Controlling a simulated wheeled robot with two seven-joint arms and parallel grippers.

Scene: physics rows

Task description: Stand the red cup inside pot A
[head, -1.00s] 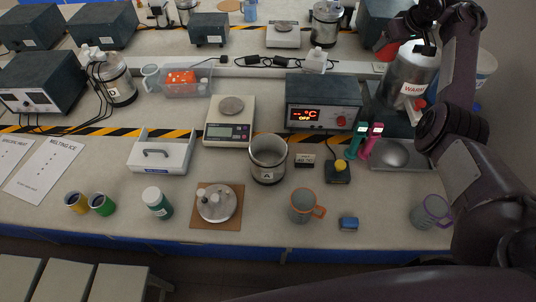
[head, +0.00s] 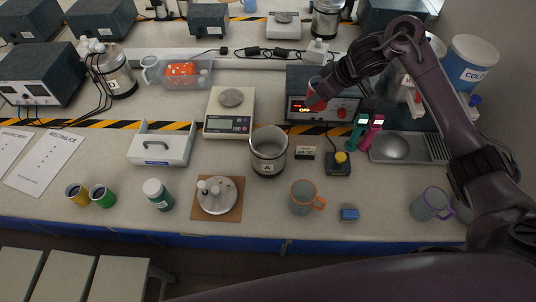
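Pot A (head: 268,158) is a steel pot marked A, standing open and upright at the middle of the bench. My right arm reaches in from the right. Its gripper (head: 319,88) is shut on the red cup (head: 314,99), holding it above the bench in front of the heater box, behind and to the right of pot A. The cup is small in view and partly covered by the gripper, so its exact tilt is hard to tell. My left gripper is not in view.
The heater box (head: 300,108) stands behind the pot. A scale (head: 229,124) is to its left, and a yellow-button box (head: 338,164) to its right. A grey mug (head: 303,197) with an orange handle and a round metal plate (head: 217,196) are in front.

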